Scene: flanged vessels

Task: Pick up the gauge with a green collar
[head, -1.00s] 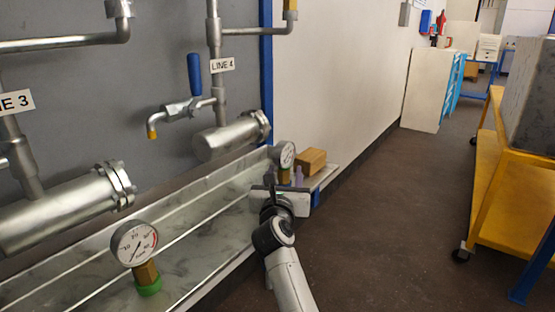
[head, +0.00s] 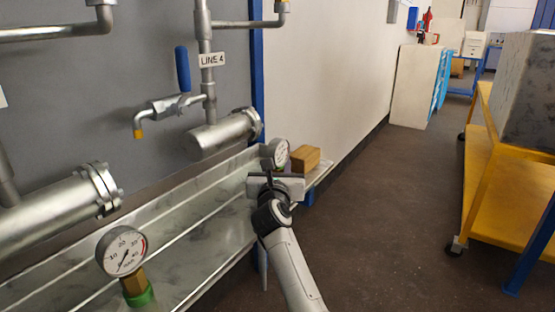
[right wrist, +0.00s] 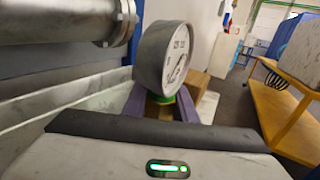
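One round gauge (head: 122,250) with a white dial, brass stem and green collar (head: 140,296) stands in the near part of the metal trough. A second gauge (head: 276,154) stands at the trough's far end; it fills the middle of the right wrist view (right wrist: 165,60). A bit of green (right wrist: 158,99) shows under its dial, above brass. My right gripper (right wrist: 160,108) has its purple fingers either side of this gauge's stem, apart; I cannot make out firm contact. In the head view, my right gripper (head: 277,180) partly hides that gauge's base. My left gripper is out of view.
The metal trough (head: 205,240) runs along the wall under pipes and flanged vessels (head: 222,135). A wooden block (head: 305,158) sits just beyond the far gauge. A yellow cart (head: 490,190) stands right; the floor between is clear.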

